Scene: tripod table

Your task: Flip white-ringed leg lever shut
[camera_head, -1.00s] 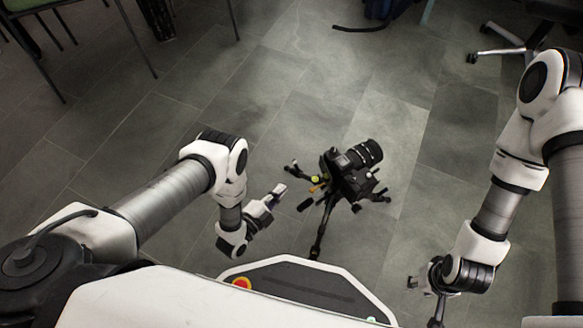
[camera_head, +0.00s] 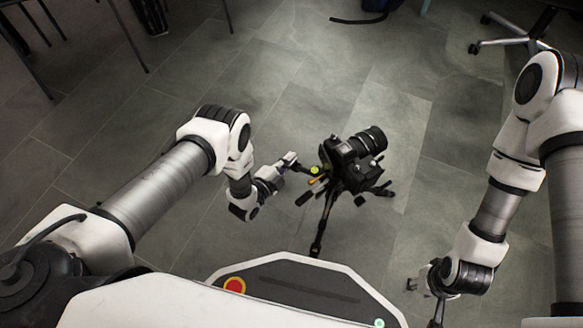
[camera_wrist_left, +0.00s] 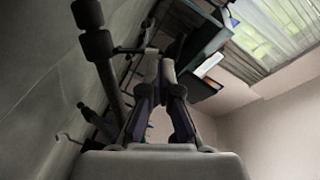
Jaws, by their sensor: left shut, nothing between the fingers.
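A black camera (camera_head: 352,155) sits on top of a black tripod (camera_head: 319,232) on the floor, at the centre of the head view. My left gripper (camera_head: 291,158) is shut and empty, just left of the tripod's upper part, with its tips close to a black leg or arm there. I cannot tell whether they touch. In the left wrist view my shut fingers (camera_wrist_left: 160,65) lie beside a dark tripod leg (camera_wrist_left: 108,75) with black knobs. The white-ringed lever cannot be made out. My right gripper (camera_head: 424,285) is low at the right, far from the tripod.
Yellow-green (camera_head: 316,170) and orange (camera_head: 314,182) parts show on the tripod near my left gripper. A wheeled chair base (camera_head: 505,38) stands at the upper right. Chair legs (camera_head: 130,35) are at the upper left. The tiled floor around the tripod is clear.

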